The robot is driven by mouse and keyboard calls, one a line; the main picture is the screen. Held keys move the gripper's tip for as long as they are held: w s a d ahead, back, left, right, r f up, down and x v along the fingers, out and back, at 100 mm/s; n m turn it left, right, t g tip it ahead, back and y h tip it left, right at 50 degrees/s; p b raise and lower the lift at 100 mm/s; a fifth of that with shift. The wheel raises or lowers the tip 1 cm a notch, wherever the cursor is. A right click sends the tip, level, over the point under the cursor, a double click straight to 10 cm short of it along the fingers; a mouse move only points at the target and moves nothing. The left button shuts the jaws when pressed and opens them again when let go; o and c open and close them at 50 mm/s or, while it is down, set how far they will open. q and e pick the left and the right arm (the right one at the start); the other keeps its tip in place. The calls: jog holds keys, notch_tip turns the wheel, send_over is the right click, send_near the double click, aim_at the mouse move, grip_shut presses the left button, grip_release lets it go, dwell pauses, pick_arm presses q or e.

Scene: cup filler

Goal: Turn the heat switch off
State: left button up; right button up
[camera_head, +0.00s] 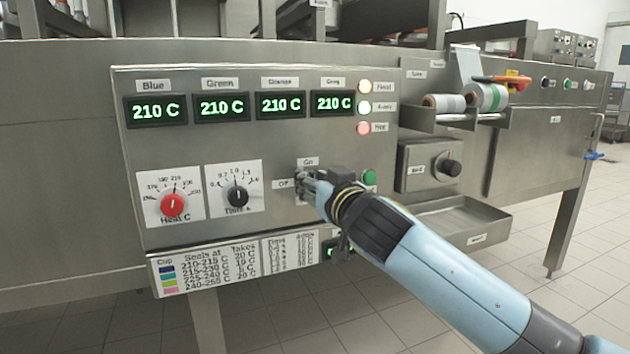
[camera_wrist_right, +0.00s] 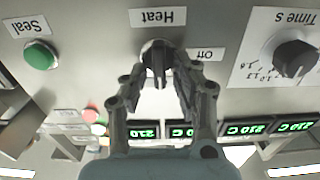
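The heat switch (camera_wrist_right: 156,53) is a dark knob on the steel panel, next to the "Heat" label (camera_wrist_right: 157,17) and the "Off" label (camera_wrist_right: 207,54) in the upside-down right wrist view. My right gripper (camera_wrist_right: 160,68) is at the switch, its two fingers apart on either side of the knob, with gaps showing. I cannot tell whether a finger touches it. In the head view the right gripper (camera_head: 309,184) hides most of the switch, between the "On" label (camera_head: 308,161) and the "Off" label (camera_head: 283,184). The switch's setting is not clear. My left gripper is not in view.
Several green displays (camera_head: 222,107) read 210 C. The heat light (camera_head: 365,87) looks lit. The red temperature dial (camera_head: 172,205) and black time dial (camera_head: 237,196) are left of the switch. The green seal button (camera_wrist_right: 39,56) is close beside it. A tray (camera_head: 462,222) juts out right.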

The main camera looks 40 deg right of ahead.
grip_shut()
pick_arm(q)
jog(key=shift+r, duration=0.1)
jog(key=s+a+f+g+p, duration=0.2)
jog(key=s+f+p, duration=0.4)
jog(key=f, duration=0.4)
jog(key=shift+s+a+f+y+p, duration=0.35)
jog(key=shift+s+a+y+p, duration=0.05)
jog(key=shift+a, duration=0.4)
pick_arm(e)
jog(key=shift+w+a+f+n, duration=0.1)
jog(key=shift+a+f+n, duration=0.15)
jog(key=shift+n, duration=2.7)
jog(key=shift+s+a+f+n, duration=0.1)
jog(key=shift+a+f+n, duration=0.1)
jog(key=shift+n, duration=2.8)
jog(key=shift+w+a+f+n, duration=0.15)
jog(key=shift+f+n, duration=0.1)
jog(key=shift+n, duration=2.7)
jog(key=shift+o, duration=1.1)
grip_release()
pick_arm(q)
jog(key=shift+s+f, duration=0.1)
